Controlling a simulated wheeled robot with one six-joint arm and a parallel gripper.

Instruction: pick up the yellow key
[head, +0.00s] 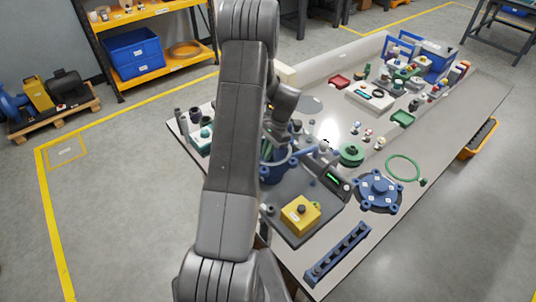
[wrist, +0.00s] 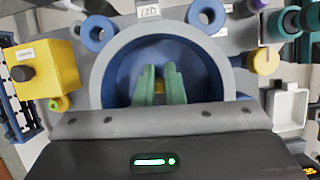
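I cannot make out a yellow key for sure in either view. A small yellow-and-green piece (wrist: 60,103) shows beside the yellow box (wrist: 48,68) in the wrist view; it is too small to tell what it is. The yellow box (head: 300,217) has a black knob and stands on a dark plate at the near part of the bench in the head view. My gripper (wrist: 160,74) shows two green fingers close together over a round blue part (wrist: 122,68).
A blue flanged cover (head: 379,190), a green ring (head: 405,169) and a long blue rack (head: 338,254) lie on the bench right of the yellow box. A round yellow part (wrist: 265,61) and a white tray (wrist: 288,108) lie right in the wrist view. Small parts crowd the far bench.

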